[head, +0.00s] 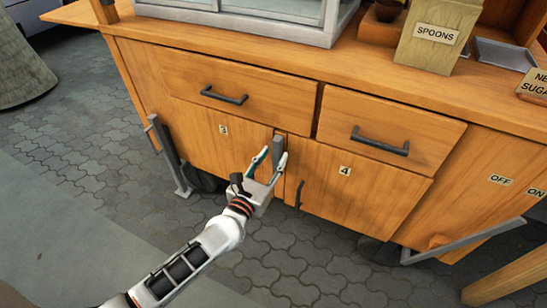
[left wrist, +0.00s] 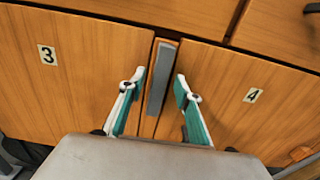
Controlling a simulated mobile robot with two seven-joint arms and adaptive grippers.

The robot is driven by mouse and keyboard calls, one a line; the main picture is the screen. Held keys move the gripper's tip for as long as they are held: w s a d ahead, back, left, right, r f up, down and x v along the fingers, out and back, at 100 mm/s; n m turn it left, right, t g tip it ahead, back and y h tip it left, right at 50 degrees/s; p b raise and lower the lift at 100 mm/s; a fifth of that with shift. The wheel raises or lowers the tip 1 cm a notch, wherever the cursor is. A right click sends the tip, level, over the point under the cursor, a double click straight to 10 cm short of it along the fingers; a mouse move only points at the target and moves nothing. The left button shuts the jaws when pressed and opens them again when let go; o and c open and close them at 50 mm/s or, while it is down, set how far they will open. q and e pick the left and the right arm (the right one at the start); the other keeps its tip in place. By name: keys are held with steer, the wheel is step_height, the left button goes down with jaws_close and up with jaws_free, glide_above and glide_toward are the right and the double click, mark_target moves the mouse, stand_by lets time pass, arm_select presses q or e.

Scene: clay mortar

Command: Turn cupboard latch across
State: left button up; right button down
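The cupboard latch (head: 278,148) is a grey upright bar on the strip between door 3 (head: 205,140) and door 4 (head: 365,190). In the left wrist view the latch (left wrist: 160,75) stands nearly vertical, leaning slightly. My left gripper (head: 273,158) is in front of it with its fingers apart. In the left wrist view, the left gripper (left wrist: 159,84) has one fingertip on each side of the latch, with a gap showing on both sides. The lower end of the latch is partly hidden in the head view. My right gripper is not in view.
Two drawers with dark handles (head: 224,96) sit above the doors. A dark handle (head: 299,194) stands on door 4. Grey metal brackets (head: 168,157) stick out at the left and lower right. A spoons box (head: 437,38) stands on the counter. The paved floor in front is clear.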

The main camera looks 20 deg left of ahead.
arm_select(q)
steer(key=shift+w, duration=0.25)
jaws_close()
